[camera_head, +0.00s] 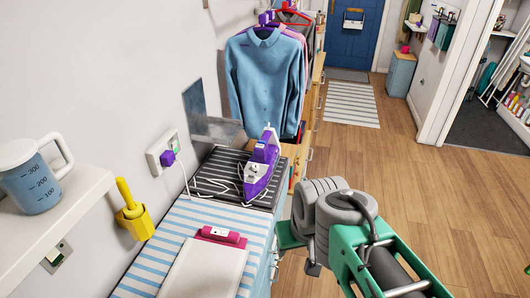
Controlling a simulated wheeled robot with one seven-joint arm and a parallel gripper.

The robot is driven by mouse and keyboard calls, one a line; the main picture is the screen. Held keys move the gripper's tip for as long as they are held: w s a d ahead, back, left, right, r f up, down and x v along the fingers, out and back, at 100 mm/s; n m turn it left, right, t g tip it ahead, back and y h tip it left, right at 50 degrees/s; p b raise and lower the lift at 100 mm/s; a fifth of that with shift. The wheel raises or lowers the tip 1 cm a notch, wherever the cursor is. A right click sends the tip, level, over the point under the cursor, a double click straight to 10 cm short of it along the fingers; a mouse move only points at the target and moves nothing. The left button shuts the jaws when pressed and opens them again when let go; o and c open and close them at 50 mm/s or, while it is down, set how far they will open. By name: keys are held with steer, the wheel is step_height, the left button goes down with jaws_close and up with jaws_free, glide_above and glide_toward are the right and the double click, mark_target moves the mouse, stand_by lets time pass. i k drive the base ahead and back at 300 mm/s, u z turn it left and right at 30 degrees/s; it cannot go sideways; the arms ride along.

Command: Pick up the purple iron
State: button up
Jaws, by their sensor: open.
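The purple iron (262,166) has a white lower part. It stands on a dark striped surface (218,176) near the middle of the picture. A white cord runs from it across that surface towards a purple plug in a wall socket (165,154). My arm enters from the lower right, and my gripper (286,238) is at its left end, in front of and to the right of the iron, apart from it. The gripper is seen partly from behind, and its fingertips are mostly hidden by the grey wrist. I see nothing held in it.
A blue-striped cover (157,250) with a pink-and-white item (223,236) lies nearer me. A yellow holder (135,220) hangs on the wall. A jug (35,178) stands on a shelf at left. Shirts (266,80) hang behind the iron. Wooden floor on the right is clear.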

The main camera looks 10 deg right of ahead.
mark_target(267, 151)
steer(key=k, duration=0.5)
steer(key=z, duration=1.6)
steer(key=i, duration=2.8)
steer(key=u, duration=4.2)
steer(key=i, duration=0.5)
steer(key=u, duration=0.05)
